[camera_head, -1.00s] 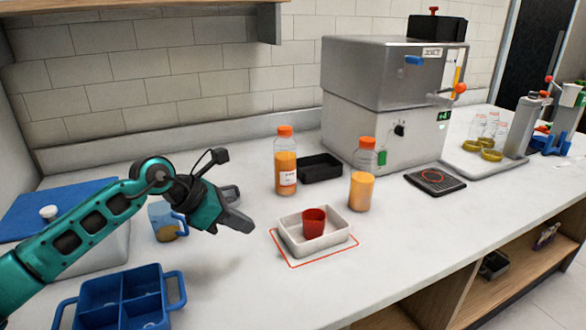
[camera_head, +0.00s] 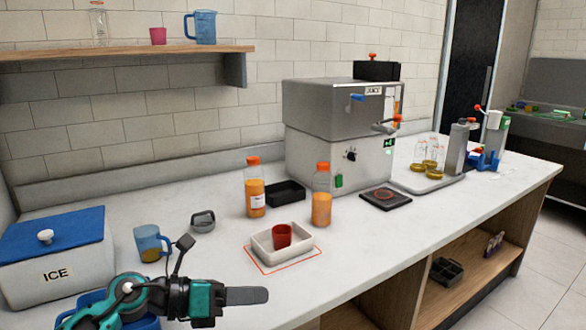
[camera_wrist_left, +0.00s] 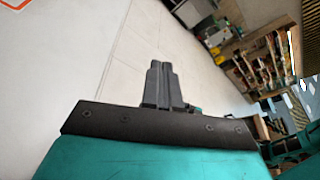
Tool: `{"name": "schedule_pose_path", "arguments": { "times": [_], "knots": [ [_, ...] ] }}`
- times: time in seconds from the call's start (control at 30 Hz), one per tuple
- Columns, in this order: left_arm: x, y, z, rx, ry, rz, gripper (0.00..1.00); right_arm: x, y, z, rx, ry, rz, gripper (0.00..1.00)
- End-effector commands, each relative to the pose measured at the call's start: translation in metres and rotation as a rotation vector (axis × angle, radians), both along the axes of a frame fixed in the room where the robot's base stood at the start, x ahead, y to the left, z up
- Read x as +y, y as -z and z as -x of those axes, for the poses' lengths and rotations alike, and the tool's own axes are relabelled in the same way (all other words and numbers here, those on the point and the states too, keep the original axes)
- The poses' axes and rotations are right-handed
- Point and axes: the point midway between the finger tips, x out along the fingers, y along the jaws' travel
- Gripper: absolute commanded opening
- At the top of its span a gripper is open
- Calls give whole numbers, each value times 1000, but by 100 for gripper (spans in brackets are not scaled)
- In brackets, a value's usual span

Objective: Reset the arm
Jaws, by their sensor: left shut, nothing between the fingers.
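My left arm and left gripper (camera_head: 247,295) are low at the front of the counter in the head view, pointing right. The fingers are shut together with nothing between them. In the left wrist view the closed fingers (camera_wrist_left: 161,85) stand over pale floor or counter surface; which one I cannot tell. The gripper is in front of the white tray (camera_head: 268,253), which holds a red cup (camera_head: 281,236), and is apart from it. My right gripper is not in view.
A blue-lidded ice box (camera_head: 60,262), a blue mug (camera_head: 149,243) and a blue divided caddy, partly hidden by my arm, are at left. Juice bottles (camera_head: 255,192) (camera_head: 321,200), a black tray (camera_head: 285,193) and the juicer (camera_head: 340,135) stand behind. The right counter front is clear.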

Motion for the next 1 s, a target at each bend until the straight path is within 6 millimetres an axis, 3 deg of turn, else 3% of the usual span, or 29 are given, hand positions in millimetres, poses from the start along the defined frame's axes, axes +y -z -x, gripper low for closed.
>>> {"name": "schedule_pose_path", "arguments": {
  "times": [0.03,0.13,0.3,0.47,0.57,0.7,0.83,1.0],
  "knots": [
    [-10,-2,10,85,-40,133,0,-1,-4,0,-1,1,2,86],
    [-17,-8,21,272,-154,411,0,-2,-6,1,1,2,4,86],
    [5,6,30,654,-423,866,0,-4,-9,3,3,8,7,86],
    [47,56,51,1044,-740,1243,0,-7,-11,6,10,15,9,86],
    [72,100,80,1289,-959,1449,0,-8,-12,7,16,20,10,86],
    [94,156,133,1573,-1240,1665,0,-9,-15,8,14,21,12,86],
    [103,187,173,1741,-1417,1781,0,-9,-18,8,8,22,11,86],
    [105,199,192,1813,-1493,1829,0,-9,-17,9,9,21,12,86]
  ]
}}
